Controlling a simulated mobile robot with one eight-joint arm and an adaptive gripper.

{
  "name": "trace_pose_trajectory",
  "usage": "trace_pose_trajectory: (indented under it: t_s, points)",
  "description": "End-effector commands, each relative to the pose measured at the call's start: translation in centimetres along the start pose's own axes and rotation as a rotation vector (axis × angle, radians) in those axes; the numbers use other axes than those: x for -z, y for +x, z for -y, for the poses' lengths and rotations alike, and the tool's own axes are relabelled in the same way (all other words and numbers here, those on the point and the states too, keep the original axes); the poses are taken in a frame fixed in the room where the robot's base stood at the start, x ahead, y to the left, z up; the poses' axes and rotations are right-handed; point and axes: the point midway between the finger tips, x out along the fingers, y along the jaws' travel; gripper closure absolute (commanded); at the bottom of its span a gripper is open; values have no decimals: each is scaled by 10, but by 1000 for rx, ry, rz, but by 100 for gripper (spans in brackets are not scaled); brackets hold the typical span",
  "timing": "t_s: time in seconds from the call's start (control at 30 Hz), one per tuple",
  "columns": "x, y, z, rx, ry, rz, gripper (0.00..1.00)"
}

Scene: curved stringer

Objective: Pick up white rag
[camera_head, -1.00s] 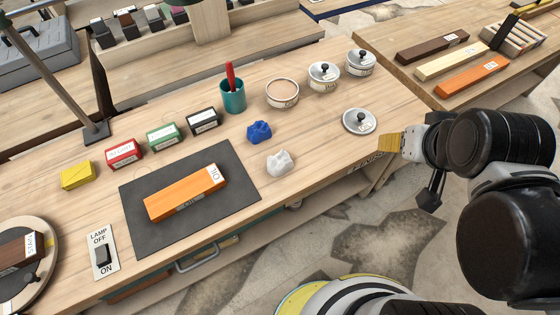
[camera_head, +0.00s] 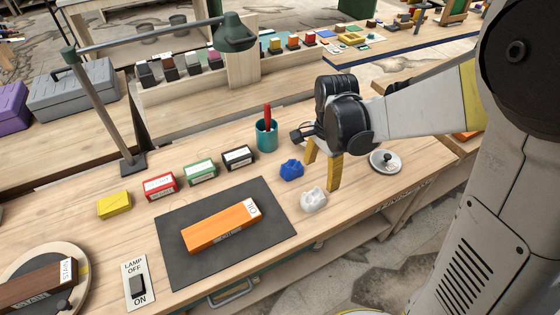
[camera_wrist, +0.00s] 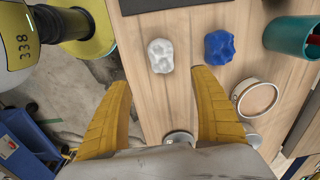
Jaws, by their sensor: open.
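The white rag (camera_head: 314,200) is a small crumpled lump on the wooden workbench, right of the dark mat. It also shows in the wrist view (camera_wrist: 161,56), ahead of the gap between my fingers. My gripper (camera_head: 322,172) has yellow fingers and hangs over the bench, just behind and to the right of the rag. It is open and empty, and the fingers do not touch the rag. In the wrist view my gripper (camera_wrist: 163,95) has its two fingers spread wide, with bare wood between the tips.
A blue rag (camera_head: 291,170) lies close behind the white one. A teal cup (camera_head: 266,136) with a red item stands farther back. A dark mat (camera_head: 185,272) bears an orange block (camera_head: 222,230). A metal lid (camera_head: 385,161) lies to the right, near the bench edge.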

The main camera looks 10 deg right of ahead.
Motion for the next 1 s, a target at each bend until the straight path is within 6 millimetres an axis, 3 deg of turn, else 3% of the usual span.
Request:
trace_pose_trajectory:
  t_s: [0.4,0.63,0.9,1.0]
  points:
    - [1,62,2,-28,62,10,26]
    - [2,76,2,-27,61,10,26]
    - [4,118,2,-27,60,9,26]
    - [4,122,2,-27,60,9,26]
